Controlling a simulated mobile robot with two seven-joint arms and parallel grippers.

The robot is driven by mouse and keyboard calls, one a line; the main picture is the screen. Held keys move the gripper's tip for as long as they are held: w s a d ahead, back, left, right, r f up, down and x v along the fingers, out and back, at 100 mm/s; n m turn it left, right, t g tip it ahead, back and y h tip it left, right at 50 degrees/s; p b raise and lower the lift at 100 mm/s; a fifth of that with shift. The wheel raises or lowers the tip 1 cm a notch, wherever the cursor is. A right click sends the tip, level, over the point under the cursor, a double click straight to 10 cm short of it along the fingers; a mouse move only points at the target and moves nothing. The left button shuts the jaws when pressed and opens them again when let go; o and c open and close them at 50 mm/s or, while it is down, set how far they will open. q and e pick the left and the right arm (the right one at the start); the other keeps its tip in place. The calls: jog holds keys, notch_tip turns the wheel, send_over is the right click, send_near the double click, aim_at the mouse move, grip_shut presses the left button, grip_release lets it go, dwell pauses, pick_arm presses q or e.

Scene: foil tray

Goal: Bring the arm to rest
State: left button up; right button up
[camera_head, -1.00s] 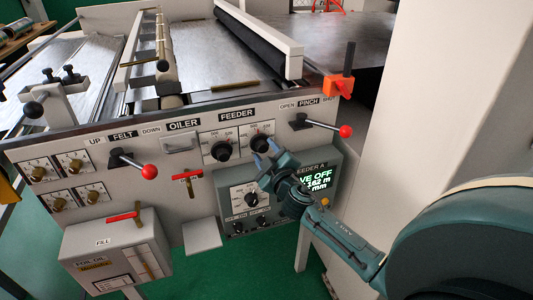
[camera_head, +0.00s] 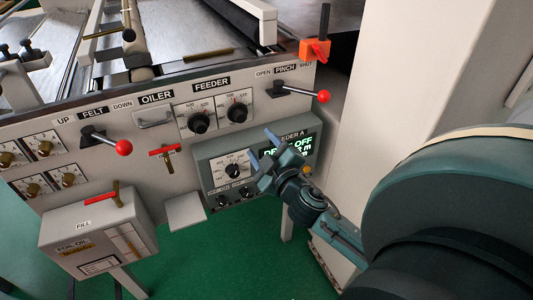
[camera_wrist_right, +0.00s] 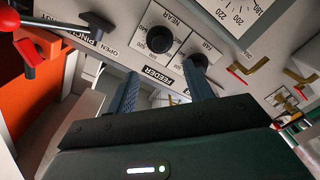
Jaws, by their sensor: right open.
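My right arm comes in from the right in the head view, large and teal. Its gripper (camera_head: 262,147) is open and empty, in front of the grey Feeder A box (camera_head: 212,170). It hides part of the box's lit green display (camera_head: 299,146). In the right wrist view the two blue fingers (camera_wrist_right: 163,85) are apart with nothing between them, with the FEEDER label and black knobs behind them. I cannot tell the exact gap between fingers and panel. My left gripper is in neither view.
The machine panel carries feeder knobs (camera_head: 198,122), a red-balled pinch lever (camera_head: 323,97) and a felt lever (camera_head: 124,148). An orange clamp (camera_head: 315,50) stands at its corner. A foil-oil box (camera_head: 84,243) juts out lower left. The green floor (camera_head: 230,255) is open below.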

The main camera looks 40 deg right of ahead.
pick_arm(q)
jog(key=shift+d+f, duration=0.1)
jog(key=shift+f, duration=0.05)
pick_arm(e)
jog(key=shift+v, duration=0.95)
pick_arm(q)
jog(key=p, duration=0.1)
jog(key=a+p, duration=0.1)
jog(key=p, duration=0.1)
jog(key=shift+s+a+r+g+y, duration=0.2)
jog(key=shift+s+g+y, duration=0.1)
pick_arm(e)
jog(key=s+a+f+m+g+y, duration=0.2)
jog(key=s+a+f, duration=0.4)
jog(key=a, duration=0.3)
jog(key=s+a+f+m+g+y, duration=0.1)
jog(key=s+a+f+g+y, duration=0.3)
jog(key=s+a+f, duration=0.3)
notch_tip(320, 180, down, 3)
jog(key=shift+s+a+r+m+g+y, duration=0.35)
jog(key=shift+a+y, duration=0.25)
jog(key=shift+a, duration=0.55)
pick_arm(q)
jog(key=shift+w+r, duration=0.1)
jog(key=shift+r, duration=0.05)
pick_arm(e)
jog(key=shift+f, duration=0.1)
